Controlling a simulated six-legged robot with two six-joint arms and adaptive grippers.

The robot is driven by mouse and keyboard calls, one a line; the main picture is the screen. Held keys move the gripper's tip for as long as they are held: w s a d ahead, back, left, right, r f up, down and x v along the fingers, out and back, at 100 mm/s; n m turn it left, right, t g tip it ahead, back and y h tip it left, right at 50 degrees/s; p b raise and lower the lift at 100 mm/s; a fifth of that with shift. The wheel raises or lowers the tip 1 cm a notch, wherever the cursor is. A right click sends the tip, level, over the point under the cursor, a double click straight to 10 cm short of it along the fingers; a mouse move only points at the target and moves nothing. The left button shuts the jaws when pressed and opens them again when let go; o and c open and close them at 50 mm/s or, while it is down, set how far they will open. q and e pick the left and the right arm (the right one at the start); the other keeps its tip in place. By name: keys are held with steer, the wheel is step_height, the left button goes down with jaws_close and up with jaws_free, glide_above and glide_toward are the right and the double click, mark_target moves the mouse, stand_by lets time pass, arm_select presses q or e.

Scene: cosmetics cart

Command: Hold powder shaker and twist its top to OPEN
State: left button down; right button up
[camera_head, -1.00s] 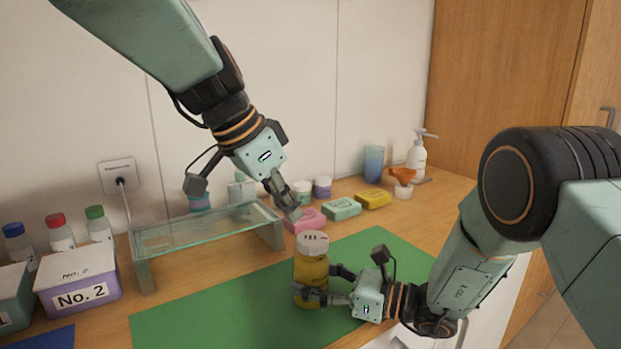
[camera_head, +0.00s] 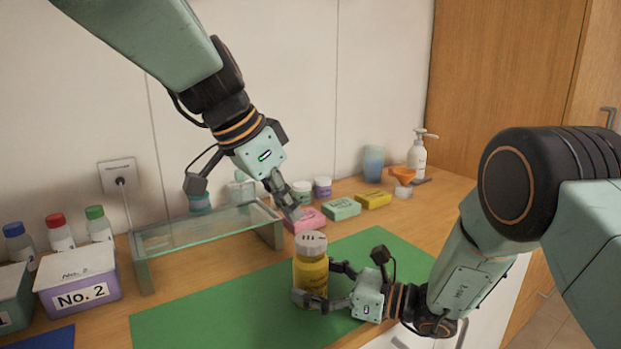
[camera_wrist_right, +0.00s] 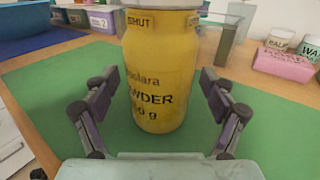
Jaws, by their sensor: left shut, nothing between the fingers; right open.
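The yellow powder shaker (camera_head: 311,275) with a pale perforated top (camera_head: 311,243) stands upright on the green mat (camera_head: 220,310). In the right wrist view the shaker (camera_wrist_right: 156,80) shows the word SHUT near its top edge, and its top is cut off by the frame. My right gripper (camera_head: 318,283) is open, with its fingers on either side of the shaker; the wrist view shows gaps between both fingers (camera_wrist_right: 155,105) and its body. My left gripper (camera_head: 292,212) is shut and empty, above and slightly left of the shaker's top.
A glass shelf (camera_head: 205,228) stands behind the mat at left. Pink, green and yellow boxes (camera_head: 341,208) lie behind it to the right. A purple No. 2 box (camera_head: 78,290) and several bottles stand at far left. The mat's right part is clear.

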arm_select(q)
steer(key=shift+s+d+f, duration=0.1)
steer(key=shift+d, duration=0.15)
arm_select(e)
steer(key=v, duration=0.7)
arm_select(q)
steer(key=shift+f, duration=0.15)
arm_select(e)
steer(key=shift+s+d, duration=0.2)
steer(key=shift+d, duration=0.25)
steer(key=x, duration=0.7)
steer(key=shift+w+a, duration=0.1)
steer(key=shift+a, duration=0.25)
steer(key=shift+w+a, duration=0.1)
steer(key=shift+a, duration=0.05)
